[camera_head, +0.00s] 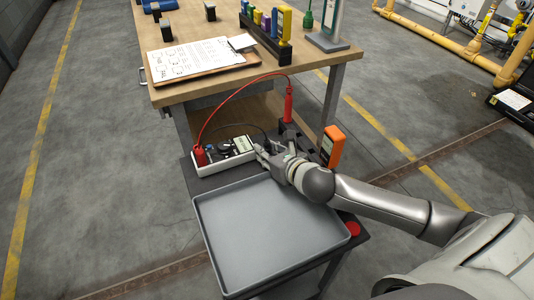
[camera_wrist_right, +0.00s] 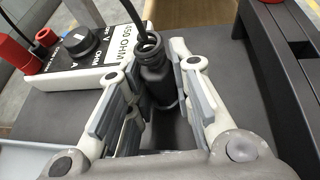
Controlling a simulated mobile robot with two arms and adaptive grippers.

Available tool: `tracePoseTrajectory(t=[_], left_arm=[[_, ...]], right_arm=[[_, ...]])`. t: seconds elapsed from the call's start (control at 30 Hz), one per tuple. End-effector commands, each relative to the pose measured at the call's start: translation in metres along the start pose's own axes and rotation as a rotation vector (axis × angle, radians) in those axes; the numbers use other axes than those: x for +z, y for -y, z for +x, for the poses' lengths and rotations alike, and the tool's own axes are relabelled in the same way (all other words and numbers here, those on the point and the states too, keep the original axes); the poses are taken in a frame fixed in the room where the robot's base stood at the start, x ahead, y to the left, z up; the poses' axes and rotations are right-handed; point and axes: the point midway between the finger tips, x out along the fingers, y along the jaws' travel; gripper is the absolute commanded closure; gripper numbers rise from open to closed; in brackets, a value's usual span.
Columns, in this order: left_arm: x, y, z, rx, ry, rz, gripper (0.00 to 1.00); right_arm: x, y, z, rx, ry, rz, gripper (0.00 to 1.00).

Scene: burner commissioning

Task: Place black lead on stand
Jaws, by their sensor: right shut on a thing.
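The black lead's cable loops from the top of the plug toward the box. The dark stand (camera_wrist_right: 288,55) lies to the right of the gripper in the wrist view. The red lead (camera_head: 289,104) stands upright at the stand, and its red cable arches to a red plug at the box. My left gripper is not in view.
The empty grey tray (camera_head: 205,222) lies in front of the box. An orange meter (camera_head: 332,147) stands right of the gripper. A red button (camera_head: 353,229) is at the tray's right corner. The wooden workbench (camera_head: 185,98) behind carries a clipboard (camera_head: 195,60) and a rack of coloured items.

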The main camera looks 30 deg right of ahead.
Motion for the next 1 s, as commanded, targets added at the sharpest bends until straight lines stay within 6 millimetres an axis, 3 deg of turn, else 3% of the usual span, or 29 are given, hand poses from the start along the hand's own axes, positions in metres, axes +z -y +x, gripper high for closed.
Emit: tracePoseTrajectory(t=[0.37,0.4,0.53,0.87,1.0], left_arm=[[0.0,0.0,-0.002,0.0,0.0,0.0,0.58],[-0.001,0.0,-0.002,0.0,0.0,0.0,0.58],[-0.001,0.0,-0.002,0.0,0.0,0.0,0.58],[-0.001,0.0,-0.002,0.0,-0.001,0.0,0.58],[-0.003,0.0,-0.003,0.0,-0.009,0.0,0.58]], right_arm=[[-0.002,0.0,0.001,0.0,0.001,-0.001,1.0],[-0.002,0.0,0.001,0.0,0.001,0.0,0.74],[-0.002,0.0,0.001,0.0,0.0,0.0,0.57],[-0.001,0.0,0.001,0.0,0.001,0.0,0.57],[0.0,0.001,-0.01,-0.001,-0.002,-0.003,0.57]])
